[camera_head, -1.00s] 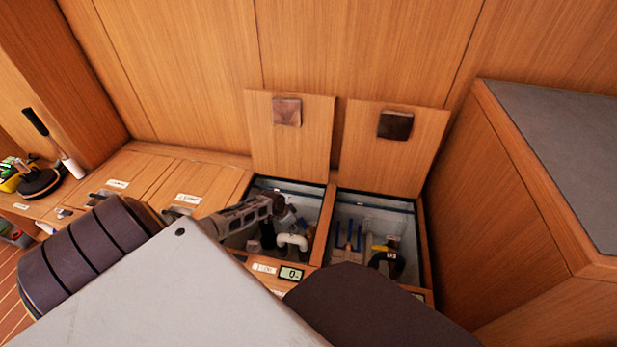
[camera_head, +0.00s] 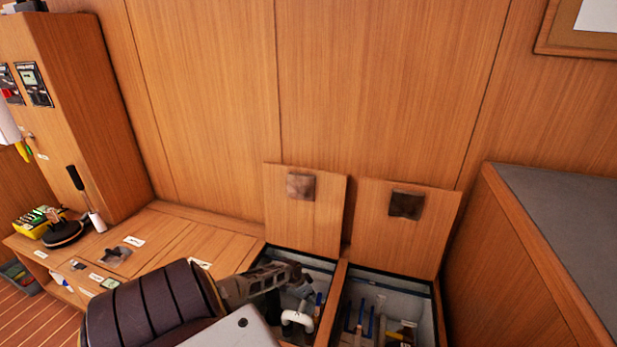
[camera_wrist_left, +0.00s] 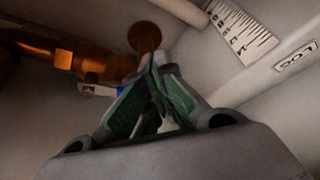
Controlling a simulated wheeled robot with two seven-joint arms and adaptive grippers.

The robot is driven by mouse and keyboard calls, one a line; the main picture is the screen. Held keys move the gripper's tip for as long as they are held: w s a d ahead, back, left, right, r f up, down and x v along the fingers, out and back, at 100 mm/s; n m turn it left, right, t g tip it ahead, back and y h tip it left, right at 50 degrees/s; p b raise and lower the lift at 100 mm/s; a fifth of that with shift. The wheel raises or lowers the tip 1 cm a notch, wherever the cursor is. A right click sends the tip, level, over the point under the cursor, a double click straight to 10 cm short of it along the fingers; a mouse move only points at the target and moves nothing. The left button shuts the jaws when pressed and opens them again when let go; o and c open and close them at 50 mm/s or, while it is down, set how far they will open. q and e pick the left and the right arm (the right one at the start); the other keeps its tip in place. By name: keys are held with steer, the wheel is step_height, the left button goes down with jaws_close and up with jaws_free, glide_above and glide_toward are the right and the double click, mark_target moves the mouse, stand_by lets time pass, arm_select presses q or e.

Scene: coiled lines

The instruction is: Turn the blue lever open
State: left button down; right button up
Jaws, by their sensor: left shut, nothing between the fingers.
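My left gripper (camera_head: 302,283) reaches down into the left open compartment (camera_head: 322,268). In the left wrist view its green-padded fingers (camera_wrist_left: 158,88) are closed together with nothing between them. A small blue piece, possibly the blue lever (camera_wrist_left: 122,90), shows just left of the fingers and is partly hidden by them. It lies by a brass-coloured pipe fitting (camera_wrist_left: 64,58); I cannot tell whether the fingers touch it. In the head view a blue strip (camera_head: 319,299) shows in the same compartment, beside a white curved pipe (camera_head: 297,318). My right gripper is not in view.
The right open compartment (camera_head: 437,300) holds more blue handles (camera_head: 370,323). Two raised wooden lids (camera_head: 303,225) (camera_head: 405,235) lean on the back wall. In the left wrist view a marked scale (camera_wrist_left: 240,32) lies on the compartment wall. A grey-topped cabinet (camera_head: 560,210) stands right.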

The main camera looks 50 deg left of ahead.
arm_select(q)
steer(key=shift+w+d, duration=0.15)
steer(key=shift+w, duration=0.35)
steer(key=shift+r, duration=0.15)
stand_by(0.3)
steer(key=v, duration=1.1)
steer(key=shift+r, duration=0.35)
stand_by(0.3)
steer(key=shift+s, duration=0.15)
stand_by(0.5)
